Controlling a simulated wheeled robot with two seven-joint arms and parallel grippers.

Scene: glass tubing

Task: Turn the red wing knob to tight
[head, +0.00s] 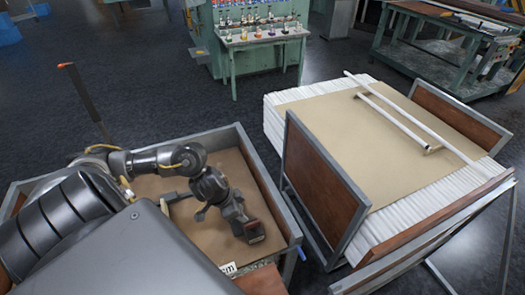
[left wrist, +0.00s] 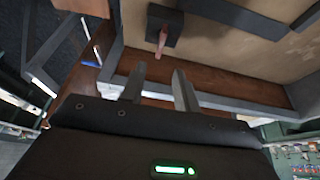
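In the left wrist view, the red wing knob (left wrist: 162,40) is a small pinkish-red piece sticking out from a dark block (left wrist: 166,22) over a tan panel. My left gripper (left wrist: 159,82) shows two grey fingers spread apart, with nothing between them. My right gripper is not in view.
A grey-edged wooden wall (left wrist: 240,102) lies close behind the fingers in the wrist view. A dark bar (left wrist: 235,14) runs beside the block. At right stands a rack of white tubes (head: 400,205) with a tan sheet (head: 325,125). Open floor (head: 130,70) lies beyond.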

